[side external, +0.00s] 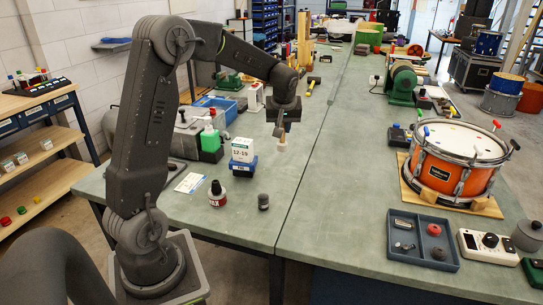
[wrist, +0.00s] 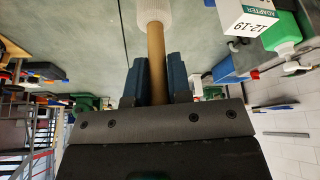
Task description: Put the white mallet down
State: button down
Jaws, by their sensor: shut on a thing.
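The white mallet (wrist: 156,50) has a tan wooden handle and a white, rounded head (wrist: 153,12). Its handle runs between the blue fingers of my gripper (wrist: 160,78), which is shut on it. In the side external view my gripper (side external: 281,128) points down over the left part of the bench, with the mallet's white head (side external: 282,147) below it. The mallet hangs upright, head down, and appears to be above the bench top. Much of the handle is hidden by my gripper.
A white-and-blue adapter box (side external: 243,152) stands on the green bench (side external: 320,190), left of the mallet. A black-labelled bottle (side external: 217,194) and a small dark cylinder (side external: 263,201) stand in front. An orange drum (side external: 449,174) and a parts tray (side external: 421,264) are right. Bare bench lies between.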

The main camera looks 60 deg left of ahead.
jog(key=r, duration=0.2)
jog(key=shift+a+r, duration=0.4)
jog(key=s+a, duration=0.4)
jog(key=a, duration=0.7)
jog(key=s+a, duration=0.3)
jog(key=a, duration=0.7)
jog(key=shift+w+d+f, duration=0.55)
jog(key=shift+w+f, duration=1.35)
jog(key=shift+f, duration=0.8)
jog(key=shift+w+d+f, duration=0.6)
jog(key=shift+w+f, duration=1.25)
jog(key=shift+f, duration=0.85)
jog(key=shift+w+d+f, duration=0.55)
jog(key=shift+w+f, duration=1.35)
jog(key=shift+f, duration=0.8)
jog(key=shift+f, duration=0.2)
jog(key=c, duration=1.1)
grip_release()
jog(key=shift+o, duration=0.2)
